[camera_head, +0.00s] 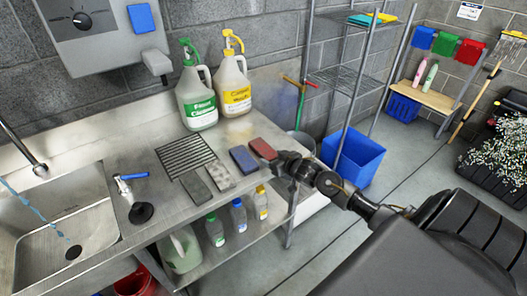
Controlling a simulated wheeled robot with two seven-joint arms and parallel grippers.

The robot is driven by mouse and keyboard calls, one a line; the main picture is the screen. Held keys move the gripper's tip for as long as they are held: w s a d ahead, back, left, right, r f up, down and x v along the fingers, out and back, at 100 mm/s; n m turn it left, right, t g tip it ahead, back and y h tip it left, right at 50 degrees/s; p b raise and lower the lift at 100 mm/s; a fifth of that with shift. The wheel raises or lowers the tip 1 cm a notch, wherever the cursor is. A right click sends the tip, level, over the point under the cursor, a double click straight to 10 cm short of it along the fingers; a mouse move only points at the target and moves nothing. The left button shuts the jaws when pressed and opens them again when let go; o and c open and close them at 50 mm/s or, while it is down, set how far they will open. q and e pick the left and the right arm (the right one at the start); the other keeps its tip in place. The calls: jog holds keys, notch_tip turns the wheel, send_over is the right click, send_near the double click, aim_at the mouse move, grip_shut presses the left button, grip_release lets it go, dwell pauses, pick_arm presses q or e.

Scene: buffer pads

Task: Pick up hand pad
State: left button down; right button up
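Several flat hand pads lie in a row on the steel counter (95,160). They are a dark grey pad (195,187), a light grey pad (220,176), a blue pad (244,159) and a red pad (263,149). My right gripper (280,163) is at the counter's right edge, close beside the red pad and the blue pad. The black fingers are small and dark here, so I cannot tell whether they are open or touch the red pad. My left gripper is not in view.
A black drain grate (185,155) lies behind the grey pads. A green-labelled jug (196,95) and a yellow-labelled jug (232,85) stand at the back. Small bottles (238,217) stand on the shelf below.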

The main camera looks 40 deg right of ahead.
jog(key=c, duration=0.6)
jog(key=shift+c, duration=0.2)
jog(key=shift+r, duration=0.1)
jog(key=shift+r, duration=0.55)
jog(key=s+a+r, duration=0.3)
jog(key=s+r, duration=0.3)
jog(key=s+a+r, duration=0.3)
jog(key=s+r, duration=0.2)
jog(key=s, duration=0.1)
jog(key=shift+s+a+r, duration=0.2)
jog(key=shift+a+r, duration=0.05)
jog(key=shift+r, duration=0.15)
